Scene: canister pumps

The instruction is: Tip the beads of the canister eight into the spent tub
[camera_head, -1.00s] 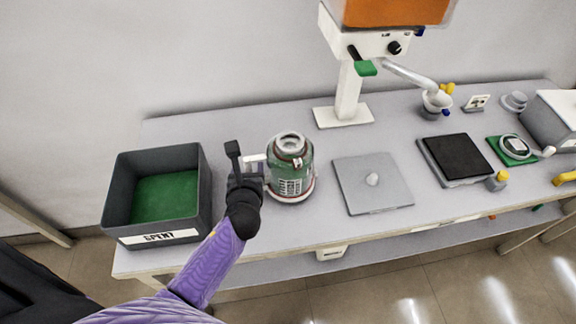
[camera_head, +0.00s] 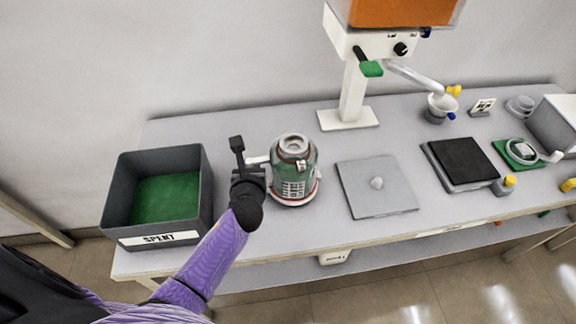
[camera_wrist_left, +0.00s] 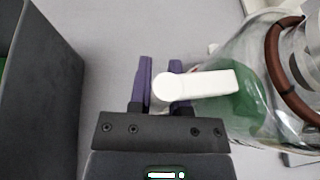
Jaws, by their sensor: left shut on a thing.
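The canister (camera_head: 293,170) is a clear jar with green content, a pale label, a grey top and a red-and-white ring low down. It appears upright on the bench; its number is not readable. My left gripper (camera_head: 244,165) is beside it on the left, shut on its white side handle. In the left wrist view the white handle (camera_wrist_left: 210,84) reaches between the purple fingers of my left gripper (camera_wrist_left: 160,82). The dark grey spent tub (camera_head: 158,238) stands left of the gripper, open on top with a green floor. My right gripper is out of view.
A grey square plate with a knob (camera_head: 376,198) lies right of the canister. Behind stands a white dispenser (camera_head: 352,100) with an orange tank. A black pad (camera_head: 462,160) lies further right. A narrow strip of bare bench separates tub and gripper.

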